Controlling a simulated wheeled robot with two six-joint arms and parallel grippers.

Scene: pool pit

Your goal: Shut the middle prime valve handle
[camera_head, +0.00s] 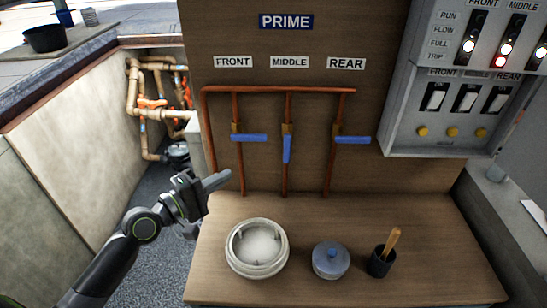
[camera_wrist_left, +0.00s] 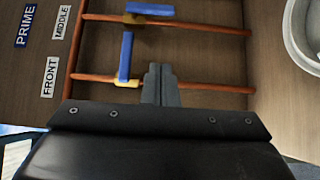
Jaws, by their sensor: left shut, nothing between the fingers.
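The middle prime valve handle (camera_head: 287,149) is blue and hangs straight down, in line with its copper pipe, below the MIDDLE label (camera_head: 289,62). The left wrist view shows it at the top edge (camera_wrist_left: 150,9), lying along its pipe. The front handle (camera_head: 249,138) and rear handle (camera_head: 352,140) stand crosswise to their pipes. My left gripper (camera_head: 222,178) is shut and empty, below and to the left of the middle handle, near the front pipe. In the left wrist view its fingertips (camera_wrist_left: 160,72) appear close to the front pipe (camera_wrist_left: 205,87); touching cannot be told. My right gripper is out of view.
The wooden ledge (camera_head: 420,215) below holds a round white basket (camera_head: 257,272), a blue-lidded jar (camera_head: 331,262) and a black cup (camera_head: 380,264) with a wooden-handled tool. A grey switch panel (camera_head: 400,135) juts out at the right. Space before the middle handle looks clear.

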